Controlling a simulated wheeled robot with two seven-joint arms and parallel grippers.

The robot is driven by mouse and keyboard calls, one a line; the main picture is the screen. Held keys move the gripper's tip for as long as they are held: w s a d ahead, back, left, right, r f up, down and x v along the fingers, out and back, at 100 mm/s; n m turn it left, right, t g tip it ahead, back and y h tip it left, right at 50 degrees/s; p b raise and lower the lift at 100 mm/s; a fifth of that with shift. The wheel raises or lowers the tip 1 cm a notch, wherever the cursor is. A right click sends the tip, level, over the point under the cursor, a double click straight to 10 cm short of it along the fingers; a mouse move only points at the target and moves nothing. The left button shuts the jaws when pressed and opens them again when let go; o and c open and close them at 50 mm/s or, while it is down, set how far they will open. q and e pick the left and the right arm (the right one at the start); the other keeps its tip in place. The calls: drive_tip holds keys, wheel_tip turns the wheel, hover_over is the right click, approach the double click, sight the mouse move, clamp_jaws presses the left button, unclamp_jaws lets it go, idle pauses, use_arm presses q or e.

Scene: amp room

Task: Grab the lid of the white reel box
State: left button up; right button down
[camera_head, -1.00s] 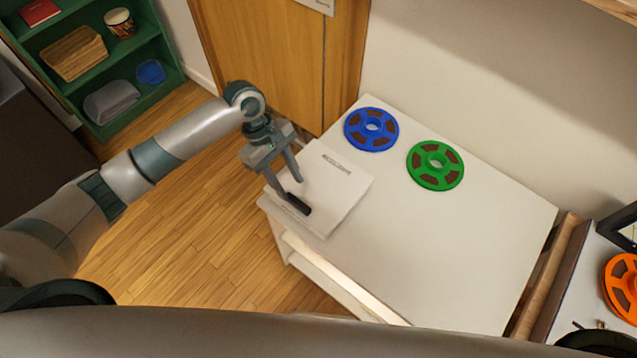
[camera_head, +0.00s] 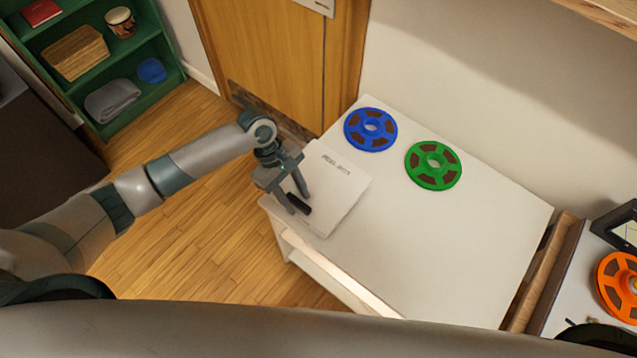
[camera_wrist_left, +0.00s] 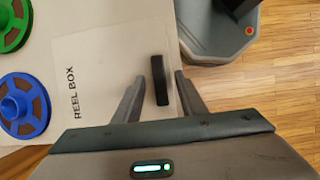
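The white reel box (camera_head: 338,190) lies at the left end of the white table. Its flat lid (camera_wrist_left: 100,75), lettered REEL BOX, has a black bar handle (camera_head: 298,204) near its front left edge. The handle (camera_wrist_left: 158,80) also shows in the left wrist view. My left gripper (camera_head: 298,202) is low over the lid, with its fingers apart. In the left wrist view my left gripper (camera_wrist_left: 159,78) has one finger on each side of the handle, with gaps between. My right gripper is not in view.
A blue reel (camera_head: 371,129) and a green reel (camera_head: 433,165) lie on the white table (camera_head: 440,250), right of the box. The table's front half is clear. An orange reel (camera_head: 612,285) lies on another surface at right. A green shelf (camera_head: 120,55) stands at far left.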

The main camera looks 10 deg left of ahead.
use_arm(q)
clamp_jaws()
drive_tip(key=shift+r, duration=0.2)
drive_tip(key=shift+r+b, duration=0.3)
drive_tip(key=shift+r, duration=0.25)
wheel_tip(320, 180, up, 2)
drive_tip(key=shift+w+r+b, duration=0.1)
drive_tip(key=shift+r+b, duration=0.05)
drive_tip(key=shift+b, duration=0.3)
drive_tip(key=s+d+r+b, duration=0.1)
drive_tip(key=s+d+r, duration=0.1)
drive_tip(key=d, duration=0.3)
drive_tip(key=s+d+r+b, duration=0.1)
drive_tip(key=s+d+r, duration=0.1)
drive_tip(key=d+r, duration=0.3)
drive_tip(key=shift+s+d+r, duration=0.2)
drive_tip(key=shift+s+d, duration=0.15)
drive_tip(key=shift+d, duration=0.05)
